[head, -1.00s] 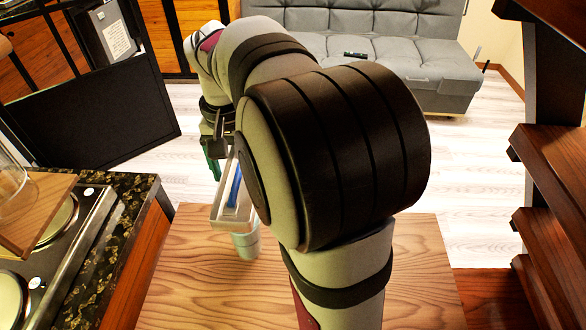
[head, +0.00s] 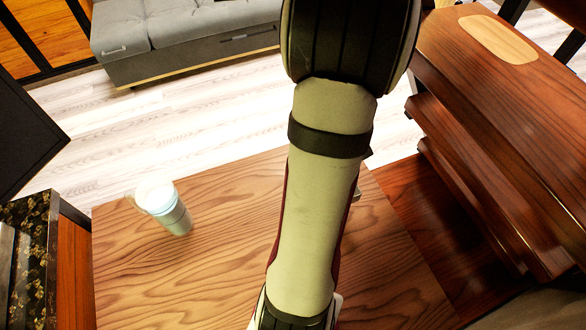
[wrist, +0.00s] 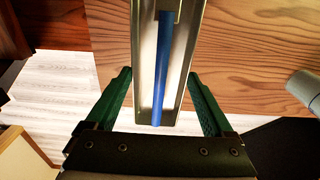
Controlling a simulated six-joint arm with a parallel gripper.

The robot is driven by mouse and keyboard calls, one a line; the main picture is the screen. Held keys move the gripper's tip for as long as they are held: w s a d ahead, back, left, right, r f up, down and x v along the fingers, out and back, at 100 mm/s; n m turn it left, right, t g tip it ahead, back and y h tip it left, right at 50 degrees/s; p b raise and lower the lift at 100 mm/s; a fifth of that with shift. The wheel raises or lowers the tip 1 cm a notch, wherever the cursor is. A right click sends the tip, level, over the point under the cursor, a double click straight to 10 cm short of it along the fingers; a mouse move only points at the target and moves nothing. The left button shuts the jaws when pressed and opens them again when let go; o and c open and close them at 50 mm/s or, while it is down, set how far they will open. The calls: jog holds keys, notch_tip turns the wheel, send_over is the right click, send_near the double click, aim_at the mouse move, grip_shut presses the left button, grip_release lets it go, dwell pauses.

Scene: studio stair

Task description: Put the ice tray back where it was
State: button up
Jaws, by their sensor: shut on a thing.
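The ice tray (wrist: 145,60) is a long, narrow, pale tray with a blue strip along its inside. It shows in the wrist view, running from the top edge down between the green fingers of my gripper (wrist: 159,75). My gripper is shut on it. Wood grain lies behind the tray, but I cannot tell whether the tray touches it. In the head view my arm hides the gripper and most or all of the tray.
A pale cup (head: 172,212) stands on the wooden table (head: 220,270), left of my arm. Dark wooden stairs (head: 470,130) rise at right, with a light wood board (head: 498,38) on a step. A grey sofa (head: 190,30) stands beyond the pale floor. A dark counter (head: 35,220) is at left.

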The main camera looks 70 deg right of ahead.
jog(key=w+f, duration=0.1)
jog(key=w, duration=0.1)
jog(key=w+f, duration=0.2)
jog(key=w, duration=0.1)
jog(key=w+d+f, duration=0.1)
jog(key=w+f, duration=0.1)
jog(key=w, duration=0.1)
jog(key=shift+w, duration=0.25)
notch_tip(320, 180, down, 4)
jog(key=shift+w+d+f, duration=0.1)
jog(key=shift+w+f, duration=0.05)
jog(key=shift+f, duration=0.1)
jog(key=o, duration=1.5)
